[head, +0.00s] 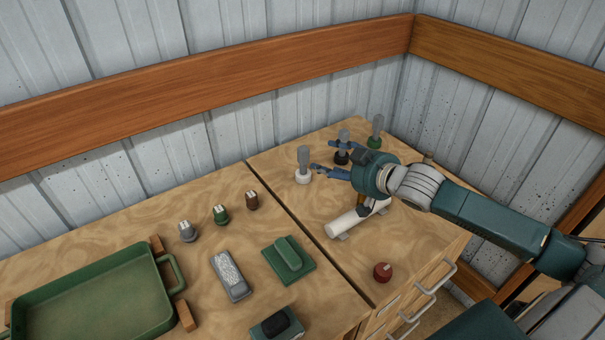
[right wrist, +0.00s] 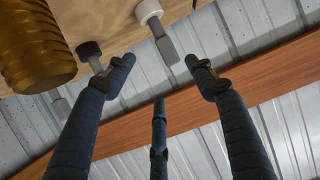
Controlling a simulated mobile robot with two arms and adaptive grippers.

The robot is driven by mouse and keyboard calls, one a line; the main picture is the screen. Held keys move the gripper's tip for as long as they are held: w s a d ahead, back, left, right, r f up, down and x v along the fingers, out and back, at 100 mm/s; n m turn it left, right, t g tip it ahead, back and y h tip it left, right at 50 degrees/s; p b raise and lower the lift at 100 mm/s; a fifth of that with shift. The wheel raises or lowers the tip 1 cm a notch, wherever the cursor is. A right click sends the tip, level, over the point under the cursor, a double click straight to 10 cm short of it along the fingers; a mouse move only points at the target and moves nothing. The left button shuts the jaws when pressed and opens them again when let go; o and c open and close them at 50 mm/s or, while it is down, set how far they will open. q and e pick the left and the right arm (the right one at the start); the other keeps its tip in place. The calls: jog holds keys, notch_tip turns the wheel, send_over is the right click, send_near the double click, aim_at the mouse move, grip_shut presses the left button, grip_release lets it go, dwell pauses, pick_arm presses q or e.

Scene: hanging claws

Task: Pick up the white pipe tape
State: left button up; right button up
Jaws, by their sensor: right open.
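A small piece with a round white base and a flat grey upright tab (head: 304,165) stands near the back of the right-hand table. It may be the white pipe tape; no label shows. It also shows at the top of the right wrist view (right wrist: 150,12). My right gripper (head: 325,157) is open, with its blue fingers spread just to the right of this piece. In the right wrist view the three fingers (right wrist: 160,75) hold nothing, and the white-based piece lies beyond the fingertips, between them. My left gripper is not in view.
Similar pieces with a black base (head: 341,158) and a green base (head: 375,142) stand close behind my right gripper. A white cylinder (head: 345,224) lies below it. A ridged amber cylinder (right wrist: 35,45) is near the fingers. A dark red knob (head: 382,272) sits nearer the front.

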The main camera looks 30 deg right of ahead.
aim_at(308, 157)
jog(key=p+x, duration=0.1)
jog(key=x, duration=0.2)
jog(key=p+x, duration=0.1)
jog(key=x, duration=0.3)
jog(key=a+p+x, duration=0.1)
jog(key=x, duration=0.3)
jog(key=shift+s, duration=0.15)
jog(key=shift+s+d, duration=0.1)
jog(key=c, duration=0.3)
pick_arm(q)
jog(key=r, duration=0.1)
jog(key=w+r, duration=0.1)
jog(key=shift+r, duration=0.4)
pick_arm(e)
jog(key=c, duration=1)
jog(key=shift+r, duration=0.1)
